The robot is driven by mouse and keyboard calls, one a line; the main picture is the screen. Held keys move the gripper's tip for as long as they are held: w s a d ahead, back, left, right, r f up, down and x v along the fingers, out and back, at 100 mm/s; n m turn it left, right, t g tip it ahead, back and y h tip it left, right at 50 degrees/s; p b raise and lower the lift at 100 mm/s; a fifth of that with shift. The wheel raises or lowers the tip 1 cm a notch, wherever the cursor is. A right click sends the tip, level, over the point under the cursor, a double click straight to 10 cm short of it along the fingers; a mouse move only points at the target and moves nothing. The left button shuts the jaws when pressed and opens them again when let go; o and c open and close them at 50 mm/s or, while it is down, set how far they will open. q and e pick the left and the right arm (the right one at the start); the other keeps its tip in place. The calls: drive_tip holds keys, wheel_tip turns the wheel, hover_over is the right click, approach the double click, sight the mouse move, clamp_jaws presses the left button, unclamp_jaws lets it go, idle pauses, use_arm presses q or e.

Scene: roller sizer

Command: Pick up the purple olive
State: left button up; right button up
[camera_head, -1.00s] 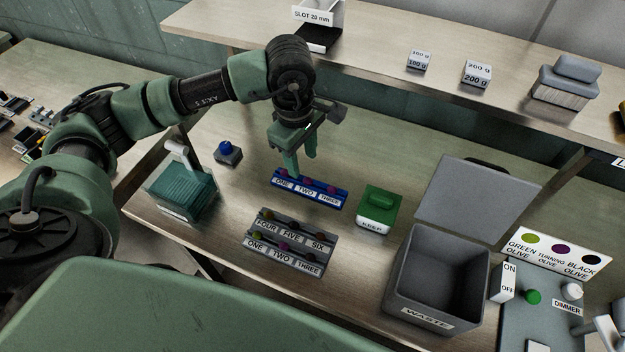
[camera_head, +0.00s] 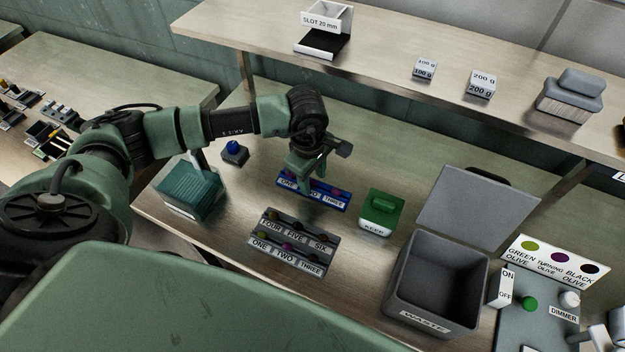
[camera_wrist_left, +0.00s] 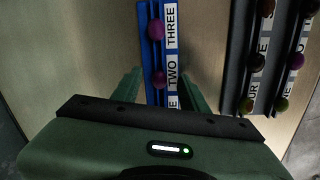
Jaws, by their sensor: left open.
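A blue rack (camera_head: 344,206) labelled ONE, TWO, THREE holds small reddish-purple olives. In the left wrist view, one olive (camera_wrist_left: 158,79) sits by TWO and another (camera_wrist_left: 155,29) by THREE. The olive at ONE is hidden by my gripper. A grey two-row rack (camera_head: 325,257) in front holds several olives; a purple one (camera_head: 286,246) sits at its front TWO and also shows in the left wrist view (camera_wrist_left: 297,61). My left gripper (camera_head: 301,182) is open over the blue rack, its fingers (camera_wrist_left: 160,92) on either side of the rack near TWO. My right gripper is not in view.
A green KEEP box (camera_head: 380,210) stands right of the blue rack, with a grey WASTE bin (camera_head: 408,295) and its raised lid beyond. A teal box (camera_head: 190,190) and a blue button (camera_head: 234,148) are at left. A shelf (camera_head: 385,45) with weights runs behind.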

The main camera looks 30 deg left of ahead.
use_arm(q)
drive_tip(key=c, duration=0.9)
drive_tip(key=shift+r, duration=0.15)
